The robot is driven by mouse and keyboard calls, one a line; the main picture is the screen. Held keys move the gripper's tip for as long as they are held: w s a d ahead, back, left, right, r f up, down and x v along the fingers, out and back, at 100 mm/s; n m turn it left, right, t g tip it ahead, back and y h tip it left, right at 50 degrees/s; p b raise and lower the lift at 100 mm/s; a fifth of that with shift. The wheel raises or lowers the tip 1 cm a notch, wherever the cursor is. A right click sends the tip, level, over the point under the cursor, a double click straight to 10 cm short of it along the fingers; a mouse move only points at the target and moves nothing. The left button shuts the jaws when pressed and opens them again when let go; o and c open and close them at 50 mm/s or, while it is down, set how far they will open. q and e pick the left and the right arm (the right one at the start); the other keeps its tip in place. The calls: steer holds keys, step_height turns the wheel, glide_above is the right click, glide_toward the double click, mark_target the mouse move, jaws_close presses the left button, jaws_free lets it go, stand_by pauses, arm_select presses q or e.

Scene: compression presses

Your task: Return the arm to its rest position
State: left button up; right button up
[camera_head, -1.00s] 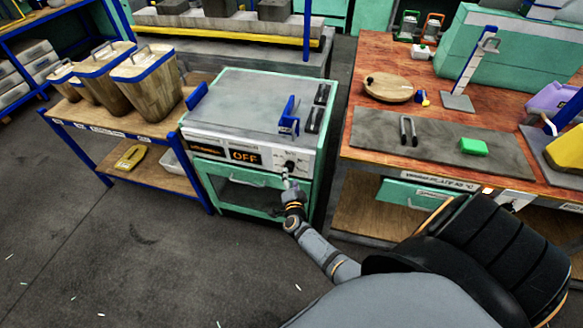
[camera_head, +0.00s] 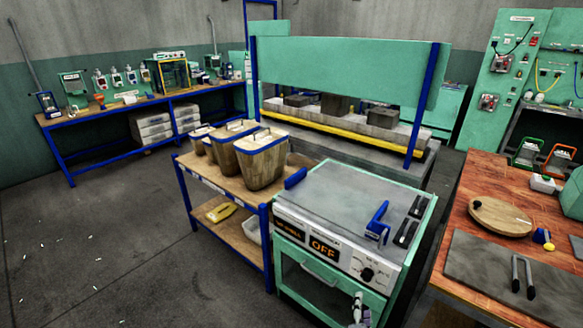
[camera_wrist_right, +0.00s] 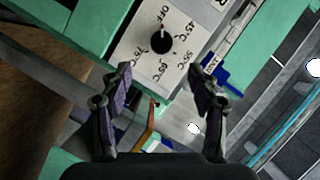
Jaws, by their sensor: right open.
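My right gripper (camera_head: 358,309) shows at the bottom of the head view, in front of the green machine's front face and below its knob. In the wrist view its two fingers (camera_wrist_right: 159,100) are apart with nothing between them. The black knob (camera_wrist_right: 162,42) sits ahead of the fingertips on a white dial plate, apart from them. In the head view the knob (camera_head: 367,274) is on the front panel of the green machine (camera_head: 300,264), whose display reads OFF (camera_head: 323,247). My left gripper is not in view.
A blue-framed shelf (camera_head: 250,230) with wooden bins (camera_head: 262,165) stands left of the machine. A wooden workbench (camera_head: 470,215) with a grey mat and tongs (camera_head: 522,275) is at right. A large press (camera_head: 350,60) stands behind. Open floor lies at left.

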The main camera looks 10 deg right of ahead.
steer(key=s+a+f+n+g+y, duration=0.25)
steer(key=s+f+n, duration=0.35)
steer(key=f, duration=0.4)
steer(key=s+a+f+n+g+y, duration=0.25)
steer(key=s+f+n+y, duration=0.2)
steer(key=s+f, duration=0.4)
steer(key=s+f+n+g, duration=0.2)
steer(key=s+f, duration=0.2)
steer(key=s, duration=0.4)
steer(key=s+d+f+n+g, duration=0.1)
steer(key=s+f+n+g, duration=0.2)
steer(key=s+f, duration=0.2)
steer(key=s+d+f+n+g, duration=0.1)
steer(key=s+f, duration=0.3)
steer(key=s, duration=0.7)
steer(key=shift+f+n+g, duration=0.25)
steer(key=shift+n+g, duration=0.45)
steer(key=shift+n, duration=0.15)
